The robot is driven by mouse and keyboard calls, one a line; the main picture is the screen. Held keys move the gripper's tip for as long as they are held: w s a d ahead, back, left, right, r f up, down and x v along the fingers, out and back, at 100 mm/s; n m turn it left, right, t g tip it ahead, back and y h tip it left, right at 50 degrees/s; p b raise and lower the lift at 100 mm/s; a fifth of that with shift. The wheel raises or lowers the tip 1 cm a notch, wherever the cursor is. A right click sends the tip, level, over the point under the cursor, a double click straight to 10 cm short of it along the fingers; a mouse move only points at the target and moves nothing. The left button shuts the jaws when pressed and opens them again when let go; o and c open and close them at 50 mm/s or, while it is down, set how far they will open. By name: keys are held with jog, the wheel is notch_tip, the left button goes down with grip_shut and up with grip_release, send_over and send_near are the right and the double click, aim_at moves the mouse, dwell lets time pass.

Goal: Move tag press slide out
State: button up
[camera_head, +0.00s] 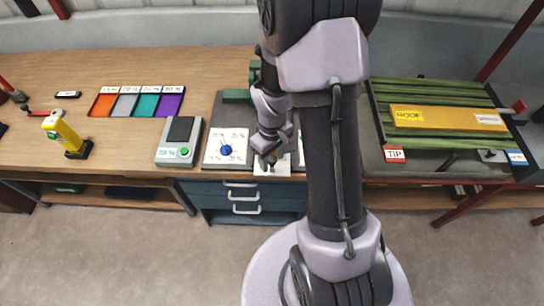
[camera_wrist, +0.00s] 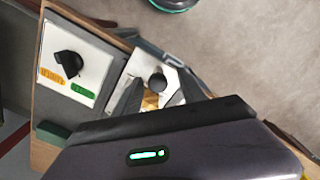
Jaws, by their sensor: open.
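My gripper (camera_head: 269,160) is over the front edge of the workbench, pointing down. In the wrist view its two dark fingers (camera_wrist: 156,90) are apart, with a round black knob (camera_wrist: 158,82) between or just beyond them. I cannot tell whether they touch it. The knob stands on a white plate (camera_wrist: 141,66), which appears to be the tag press slide; the plate also shows under my gripper in the head view (camera_head: 272,170). A yellowish part shows between the fingers. My arm and gripper hide much of this spot.
Left of the gripper is a white panel with a blue dial (camera_head: 226,150), then a grey device with a green button (camera_head: 179,142). A white panel with a black knob (camera_wrist: 67,64) is beside the slide. Coloured trays (camera_head: 137,104) and a yellow tool (camera_head: 63,132) stand farther left.

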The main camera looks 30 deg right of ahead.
notch_tip(320, 180, up, 17)
jog(key=p, duration=0.5)
jog(key=shift+r, duration=0.2)
jog(key=s+a+m+t+y+b, duration=0.2)
jog(key=s+a+m+t+b, duration=0.3)
jog(key=s+a+b, duration=0.6)
jog(key=a+m+b, duration=0.1)
jog(key=a+b, duration=0.2)
jog(key=a, duration=0.1)
jog(key=shift+s+r+m+t, duration=0.25)
jog(key=shift+s+m+t, duration=0.05)
jog(key=shift+s+t, duration=0.1)
jog(key=shift+d, duration=0.1)
